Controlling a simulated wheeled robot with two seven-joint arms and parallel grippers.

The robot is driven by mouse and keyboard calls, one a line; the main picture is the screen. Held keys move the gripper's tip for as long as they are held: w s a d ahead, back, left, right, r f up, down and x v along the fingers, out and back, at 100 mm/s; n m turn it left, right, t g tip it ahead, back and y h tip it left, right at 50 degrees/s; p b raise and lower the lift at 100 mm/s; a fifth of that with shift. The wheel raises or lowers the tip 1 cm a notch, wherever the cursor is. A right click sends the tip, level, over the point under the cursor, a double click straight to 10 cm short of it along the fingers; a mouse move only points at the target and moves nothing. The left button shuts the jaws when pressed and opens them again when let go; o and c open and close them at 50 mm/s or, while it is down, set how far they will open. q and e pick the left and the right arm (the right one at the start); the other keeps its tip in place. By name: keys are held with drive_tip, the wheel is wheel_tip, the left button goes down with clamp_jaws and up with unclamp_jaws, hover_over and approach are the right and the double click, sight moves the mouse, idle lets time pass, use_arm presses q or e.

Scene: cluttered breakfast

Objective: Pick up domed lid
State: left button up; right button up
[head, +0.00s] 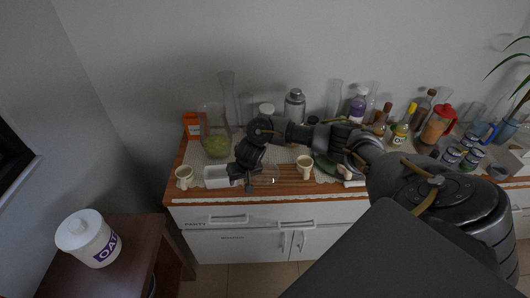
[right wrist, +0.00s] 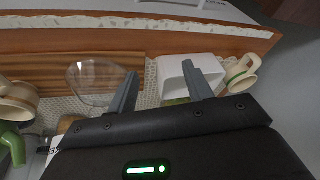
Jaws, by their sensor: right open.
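A clear glass dome (right wrist: 92,80), which looks like the domed lid, lies by the wooden board in the right wrist view. In the head view it shows only faintly (head: 267,178), just right of my right gripper (head: 248,184). My right gripper is open and low over the sideboard top. In the wrist view its two fingers (right wrist: 160,80) are apart, with the dome beside the left finger and a white rectangular container (right wrist: 187,62) behind the right one. I see nothing held between the fingers. My left gripper is not in view.
A cream mug (head: 184,177) stands at the left end of the sideboard, another mug (head: 304,168) right of the gripper. Jars, glasses and bottles crowd the back. An oats canister (head: 90,240) stands on a separate brown table.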

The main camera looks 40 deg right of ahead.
sight(265, 159)
drive_tip(key=d+r+m+h, duration=0.3)
drive_tip(key=d+r+m, duration=0.1)
drive_tip(key=d+r, duration=0.6)
drive_tip(key=b+x, duration=0.1)
drive_tip(key=x, duration=0.1)
drive_tip(key=b+x, duration=0.1)
drive_tip(key=x, duration=0.1)
drive_tip(key=b+x, duration=0.1)
drive_tip(key=x, duration=0.1)
drive_tip(key=shift+s+d+f, duration=0.25)
drive_tip(key=shift+s+d, duration=0.05)
drive_tip(key=shift+w+d+f+g+b, duration=0.1)
drive_tip(key=shift+w+d+g+b, duration=0.05)
drive_tip(key=shift+g+b, duration=0.15)
drive_tip(key=b+x, duration=0.2)
drive_tip(key=x, duration=0.1)
drive_tip(key=b+x, duration=0.1)
drive_tip(key=b, duration=0.1)
drive_tip(key=shift+s+f, duration=0.3)
drive_tip(key=shift+f, duration=0.15)
drive_tip(key=shift+w+f, duration=0.2)
drive_tip(key=shift+f, duration=0.05)
drive_tip(key=shift+r, duration=0.1)
clamp_jaws()
